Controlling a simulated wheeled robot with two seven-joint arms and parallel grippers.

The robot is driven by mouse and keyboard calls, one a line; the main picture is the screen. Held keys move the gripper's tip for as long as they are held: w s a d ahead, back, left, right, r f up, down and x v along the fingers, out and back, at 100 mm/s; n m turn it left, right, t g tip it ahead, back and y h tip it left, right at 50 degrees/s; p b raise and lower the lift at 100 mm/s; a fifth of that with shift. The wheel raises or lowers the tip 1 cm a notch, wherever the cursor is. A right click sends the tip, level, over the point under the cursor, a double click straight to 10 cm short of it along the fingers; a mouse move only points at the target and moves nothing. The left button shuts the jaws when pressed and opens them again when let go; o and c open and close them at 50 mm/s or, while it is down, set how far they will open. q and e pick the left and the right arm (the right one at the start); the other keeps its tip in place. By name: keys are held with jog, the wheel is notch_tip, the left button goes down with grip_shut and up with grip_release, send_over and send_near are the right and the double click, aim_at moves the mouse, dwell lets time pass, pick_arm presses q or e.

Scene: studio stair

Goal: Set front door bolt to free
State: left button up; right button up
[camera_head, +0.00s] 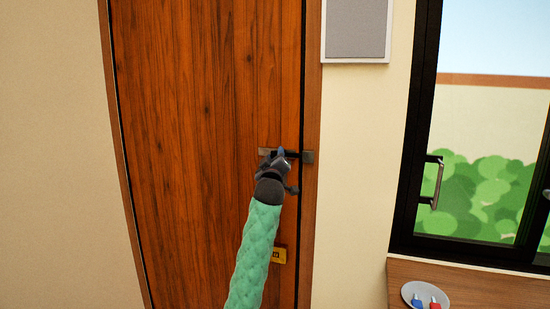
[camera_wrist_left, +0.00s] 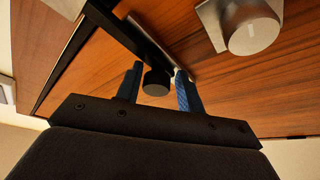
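The front door (camera_head: 200,120) is brown wood and looks closed in its frame. Its bolt (camera_head: 265,151) is at the right edge, with a grey keeper (camera_head: 308,157) on the frame. The bar between them is partly hidden by my left gripper (camera_head: 280,154). In the left wrist view my left gripper (camera_wrist_left: 160,76) has its two blue fingers apart, one on each side of a dark round knob (camera_wrist_left: 156,83) below the dark bar (camera_wrist_left: 145,42). A narrow gap shows at the right finger; contact at the left finger is unclear. My right gripper is out of view.
A brass-coloured plate (camera_head: 279,255) sits lower on the door. A silver round knob (camera_wrist_left: 252,27) shows in the left wrist view. Right of the door are a grey wall panel (camera_head: 356,28), a black-framed window with a handle (camera_head: 438,182), and a wooden surface (camera_head: 470,292) bearing a dish (camera_head: 410,290).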

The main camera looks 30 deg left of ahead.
pick_arm(q)
jog(key=shift+r, duration=0.1)
grip_shut()
jog(key=a, duration=0.2)
jog(key=s+a, duration=0.1)
jog(key=a, duration=0.1)
jog(key=shift+s+a, duration=0.1)
jog(key=shift+a, duration=0.2)
jog(key=shift+r, duration=0.1)
jog(key=o, duration=0.7)
grip_release()
jog(key=shift+o, duration=0.2)
jog(key=shift+d, duration=0.1)
